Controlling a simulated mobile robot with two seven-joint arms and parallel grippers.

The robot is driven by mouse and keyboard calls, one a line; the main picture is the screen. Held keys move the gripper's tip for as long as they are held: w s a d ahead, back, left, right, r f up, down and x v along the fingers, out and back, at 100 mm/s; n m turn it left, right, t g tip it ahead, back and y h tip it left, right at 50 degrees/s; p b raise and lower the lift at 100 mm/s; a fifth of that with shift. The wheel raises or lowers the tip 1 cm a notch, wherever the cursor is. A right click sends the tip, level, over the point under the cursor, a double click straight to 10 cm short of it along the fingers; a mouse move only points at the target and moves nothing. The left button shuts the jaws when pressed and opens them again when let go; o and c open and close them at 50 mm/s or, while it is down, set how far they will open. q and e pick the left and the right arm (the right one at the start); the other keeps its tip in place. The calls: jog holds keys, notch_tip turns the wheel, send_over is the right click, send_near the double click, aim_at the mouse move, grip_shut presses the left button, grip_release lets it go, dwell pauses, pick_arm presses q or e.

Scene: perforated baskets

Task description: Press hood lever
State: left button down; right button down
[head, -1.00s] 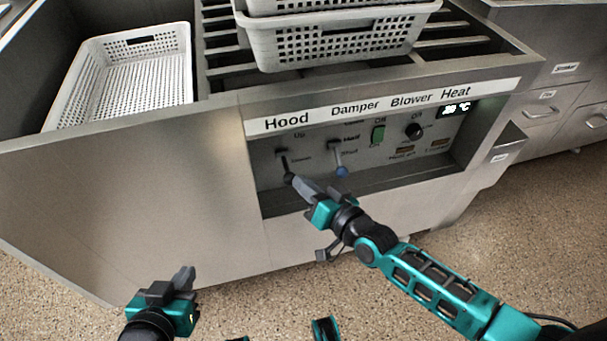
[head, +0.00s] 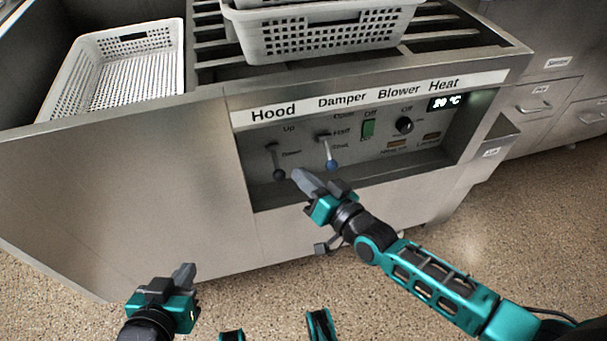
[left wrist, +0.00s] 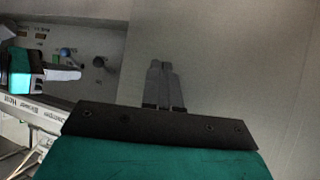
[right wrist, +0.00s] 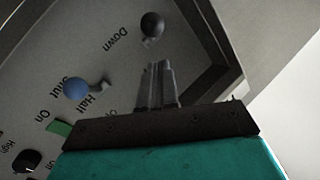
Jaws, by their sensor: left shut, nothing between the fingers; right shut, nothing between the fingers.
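The hood lever (head: 278,172) is a short stem with a black ball knob under the "Hood" label on the front panel. Its knob hangs low, near the word "Down". In the right wrist view the black knob (right wrist: 152,25) lies just beyond my fingertips, with a visible gap. My right gripper (head: 300,176) is shut and empty, its tips just right of the knob. The left wrist view also shows the black knob (left wrist: 98,62). My left gripper (head: 187,273) is shut and empty, low in front of the plain steel front at left.
The damper lever (head: 331,162) with a blue knob stands right of the hood lever, close to my right gripper. A green blower switch (head: 368,128) and black heat knob (head: 404,125) are further right. White perforated baskets (head: 120,72) sit on top of the unit.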

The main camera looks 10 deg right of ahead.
pick_arm(q)
jog(key=shift+s+a+r+p, duration=0.15)
jog(key=shift+s+r+p, duration=0.35)
jog(key=shift+r+p, duration=0.45)
pick_arm(e)
jog(key=v, duration=1)
jog(key=shift+s+d+r, duration=0.2)
jog(key=shift+s+r, duration=0.05)
jog(key=shift+r, duration=0.1)
